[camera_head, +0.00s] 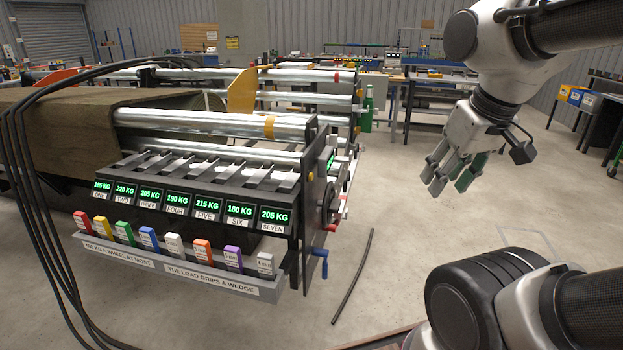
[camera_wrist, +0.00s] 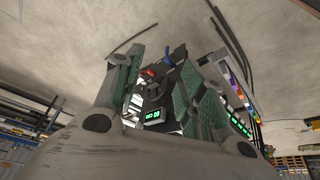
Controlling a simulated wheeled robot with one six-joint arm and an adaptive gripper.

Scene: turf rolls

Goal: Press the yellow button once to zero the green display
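A small green display (camera_head: 331,160) is on the dark end panel (camera_head: 313,180) of the roller machine, seen edge-on. In the wrist view a lit green display (camera_wrist: 153,115) shows between my fingers, upside down and too small to read surely. I cannot make out the yellow button in either view. My gripper (camera_head: 450,182) hangs in free air, well to the right of the end panel, fingers downward. In the wrist view my gripper (camera_wrist: 156,58) has its green-padded fingers spread apart with nothing held between them.
Several green weight displays (camera_head: 207,205) line the machine's front, above a grey tray (camera_head: 180,270) of coloured wedges. A blue handle (camera_head: 320,254) and red knobs (camera_head: 331,228) stick out from its end. A dark rod (camera_head: 353,277) lies on the floor. Floor under my gripper is clear.

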